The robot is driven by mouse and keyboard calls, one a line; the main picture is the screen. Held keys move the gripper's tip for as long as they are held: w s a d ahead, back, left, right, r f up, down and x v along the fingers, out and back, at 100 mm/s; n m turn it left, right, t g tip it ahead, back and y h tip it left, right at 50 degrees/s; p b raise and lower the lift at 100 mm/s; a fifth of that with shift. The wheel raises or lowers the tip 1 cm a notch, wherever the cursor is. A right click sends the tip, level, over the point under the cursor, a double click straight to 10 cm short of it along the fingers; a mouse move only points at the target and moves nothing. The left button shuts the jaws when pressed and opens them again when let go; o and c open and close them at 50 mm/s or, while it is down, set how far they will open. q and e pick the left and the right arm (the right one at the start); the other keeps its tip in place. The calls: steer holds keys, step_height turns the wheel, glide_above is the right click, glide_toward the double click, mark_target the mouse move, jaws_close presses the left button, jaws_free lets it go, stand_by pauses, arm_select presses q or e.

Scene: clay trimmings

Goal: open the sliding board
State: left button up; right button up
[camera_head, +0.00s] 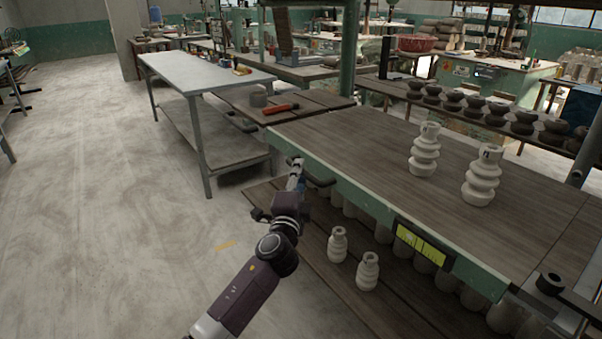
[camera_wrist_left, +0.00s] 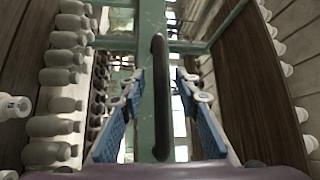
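The sliding board (camera_head: 360,150) is a wide brown wooden top with a green front edge. Two ribbed white ceramic pieces (camera_head: 424,150) (camera_head: 481,178) stand upright on it. A black bar handle (camera_head: 319,182) sits on the green edge near its left end; it also shows upright in the left wrist view (camera_wrist_left: 161,95). My left gripper (camera_head: 297,176) is at this handle. In the left wrist view its two blue-padded fingers (camera_wrist_left: 162,118) are spread, one on each side of the handle, with gaps visible. My right gripper is out of view.
A lower shelf (camera_head: 310,262) holds rows of white ceramic pieces, two of them near its front (camera_head: 338,245) (camera_head: 368,271). A yellow label (camera_head: 421,245) is on the green edge. A grey metal table (camera_head: 205,72) stands at the back left. The floor to the left is clear.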

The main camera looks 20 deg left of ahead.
arm_select(q)
steer(key=shift+w+a+r, duration=0.1)
steer(key=shift+w, duration=0.7)
jaws_close()
